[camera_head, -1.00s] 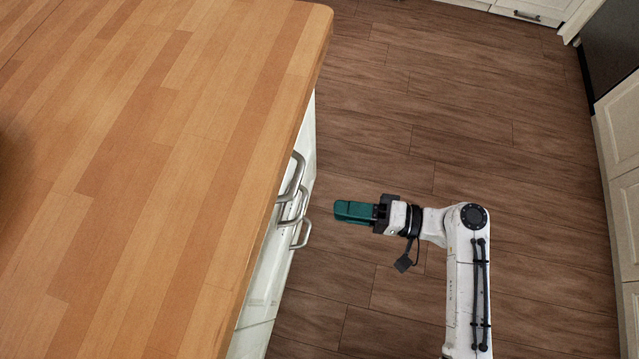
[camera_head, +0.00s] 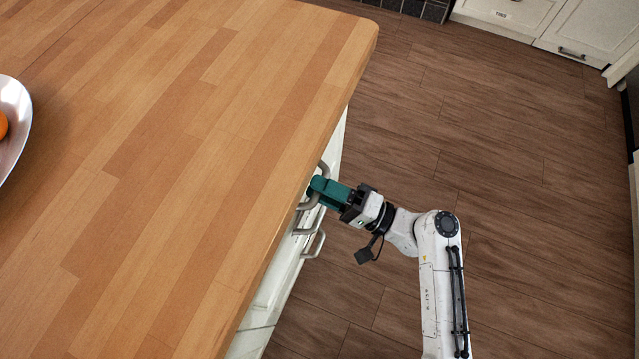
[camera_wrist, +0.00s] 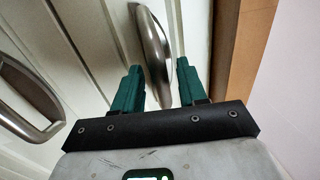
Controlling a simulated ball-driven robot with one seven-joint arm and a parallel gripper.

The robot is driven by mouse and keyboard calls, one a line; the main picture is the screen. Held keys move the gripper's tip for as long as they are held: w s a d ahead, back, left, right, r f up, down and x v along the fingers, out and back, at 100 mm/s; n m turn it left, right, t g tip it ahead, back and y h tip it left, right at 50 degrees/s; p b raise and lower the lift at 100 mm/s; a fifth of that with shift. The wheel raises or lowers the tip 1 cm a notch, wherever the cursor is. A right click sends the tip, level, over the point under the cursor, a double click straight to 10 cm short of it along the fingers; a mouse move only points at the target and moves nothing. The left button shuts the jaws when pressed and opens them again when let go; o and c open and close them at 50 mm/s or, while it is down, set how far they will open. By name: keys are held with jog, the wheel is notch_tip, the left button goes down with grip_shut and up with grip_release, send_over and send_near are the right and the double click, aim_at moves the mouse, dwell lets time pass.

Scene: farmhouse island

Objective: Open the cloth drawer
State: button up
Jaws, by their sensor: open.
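The white island front (camera_head: 282,275) carries several curved metal handles, and its drawers look shut. No label shows which one is the cloth drawer. My gripper (camera_head: 318,190), with green fingers, is at the upper handles, just beside the countertop edge. In the wrist view my gripper (camera_wrist: 156,68) is open, with one finger on each side of a metal handle (camera_wrist: 152,45). I cannot tell whether the fingers touch it. A second handle (camera_wrist: 28,98) is to the left, outside the fingers. A lower handle (camera_head: 315,244) shows clear of my gripper in the head view.
The wooden countertop (camera_head: 190,150) overhangs the drawer front close to my gripper. A bowl (camera_head: 14,125) with an orange fruit (camera_head: 2,125) is at the left edge. The wooden floor (camera_head: 480,150) on the right is open. White cabinets (camera_head: 590,30) stand at the far back.

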jog(key=shift+w+a+r, duration=0.1)
jog(key=shift+a, duration=0.25)
grip_shut()
dwell(0.5)
